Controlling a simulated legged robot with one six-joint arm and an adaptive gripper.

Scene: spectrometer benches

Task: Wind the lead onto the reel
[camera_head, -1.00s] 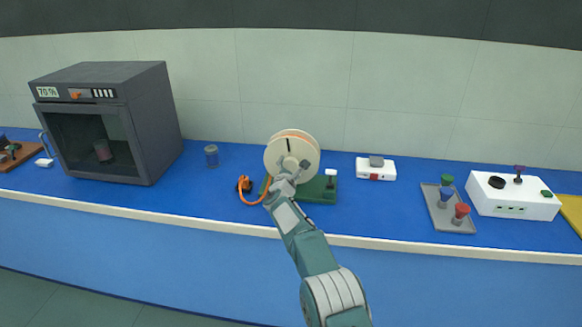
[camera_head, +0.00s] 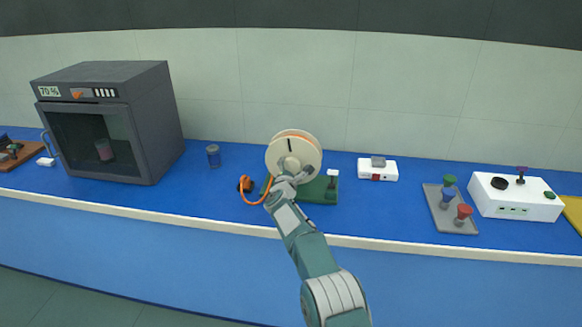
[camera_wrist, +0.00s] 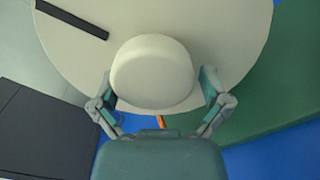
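The reel (camera_head: 306,143) is a cream disc with an orange-tinged rim behind it, upright on a green base (camera_head: 323,189). Its face has a dark bar (camera_wrist: 72,19) and a round pale hub (camera_wrist: 152,73). The orange lead (camera_head: 254,202) loops from a dark plug end (camera_head: 244,184) on the bench toward the reel's foot; a bit of orange (camera_wrist: 162,122) shows below the hub in the wrist view. My gripper (camera_head: 292,170) is at the hub, its fingers apart on either side of it. A small gap shows at the right finger; contact at the left is unclear.
A dark oven (camera_head: 108,125) stands at the left, with a small grey-blue can (camera_head: 213,156) between it and the reel. To the right are a white box (camera_head: 377,173), a grey tray (camera_head: 437,217) with coloured knobs and a white instrument (camera_head: 515,201).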

